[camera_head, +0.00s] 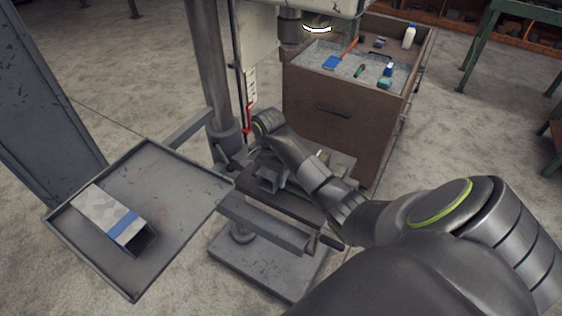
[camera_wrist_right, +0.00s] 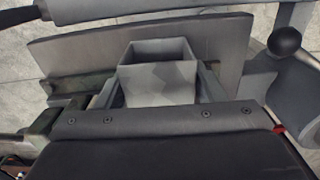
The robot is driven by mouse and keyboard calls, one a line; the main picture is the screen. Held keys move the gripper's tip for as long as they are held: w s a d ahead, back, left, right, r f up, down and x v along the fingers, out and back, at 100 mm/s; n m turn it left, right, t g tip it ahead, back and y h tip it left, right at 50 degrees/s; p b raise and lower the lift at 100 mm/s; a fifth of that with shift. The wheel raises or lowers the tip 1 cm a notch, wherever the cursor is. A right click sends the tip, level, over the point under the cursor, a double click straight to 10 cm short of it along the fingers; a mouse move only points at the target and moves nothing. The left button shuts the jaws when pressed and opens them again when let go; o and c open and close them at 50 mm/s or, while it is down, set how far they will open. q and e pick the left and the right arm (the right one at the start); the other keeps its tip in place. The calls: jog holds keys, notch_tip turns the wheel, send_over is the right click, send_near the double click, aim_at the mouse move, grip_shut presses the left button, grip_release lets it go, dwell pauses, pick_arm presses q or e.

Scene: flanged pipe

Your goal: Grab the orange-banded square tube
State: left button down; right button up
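An open-ended grey square tube (camera_wrist_right: 160,82) with mottled faces stands in the right wrist view. No orange band shows on the part I see; its lower part is hidden. My right gripper (camera_wrist_right: 158,92) is at this tube, with a grey piece close along each side of it. I cannot tell whether the fingers press on it. In the head view my right arm reaches over the drill press table, and its fingers are hard to make out. Another square tube (camera_head: 108,212), with a blue band, lies on the tray at the left. My left gripper is out of view.
The grey tray (camera_head: 185,190) has bare room right of the blue-banded tube. The drill press column (camera_head: 212,60) rises beside my right wrist. A brown cabinet (camera_head: 335,125) with tools and a white bottle (camera_head: 409,36) on top stands behind. A black knob (camera_wrist_right: 285,40) is near the tube.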

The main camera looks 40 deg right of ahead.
jog(key=c, duration=1)
jog(key=shift+r, duration=0.1)
jog(key=shift+r, duration=0.25)
notch_tip(320, 180, up, 5)
jog(key=shift+w+r+p, duration=0.1)
jog(key=shift+p, duration=0.2)
notch_tip(320, 180, up, 2)
jog(key=shift+r+p, duration=0.1)
jog(key=shift+p, duration=1.1)
jog(key=shift+r+p, duration=1)
jog(key=shift+p, duration=0.1)
